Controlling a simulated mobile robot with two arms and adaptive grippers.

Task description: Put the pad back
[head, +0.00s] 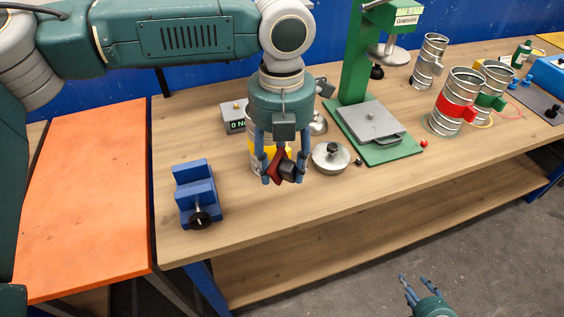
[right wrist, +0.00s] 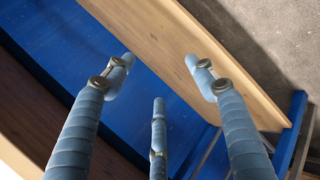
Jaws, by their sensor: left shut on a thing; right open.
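My left gripper (head: 282,178) points down over the front middle of the wooden workbench (head: 300,212). Its fingers are shut on a small dark red and black thing (head: 273,168), possibly the pad. The fingers partly cover it, so its full shape is unclear. A steel cylinder with a yellow band (head: 254,158) stands behind the gripper, mostly hidden. My right gripper (head: 418,281) is open and empty, low in front of the bench over the floor. Its spread fingers also show in the right wrist view (right wrist: 158,75), with nothing between them.
A blue clamp (head: 197,190) stands at the bench's left. A round metal piece with a black knob (head: 331,157) lies right of my left gripper. Behind are a green press (head: 405,152) and a display box (head: 235,125). Banded steel ducts (head: 455,100) stand right. An orange table (head: 85,190) is left.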

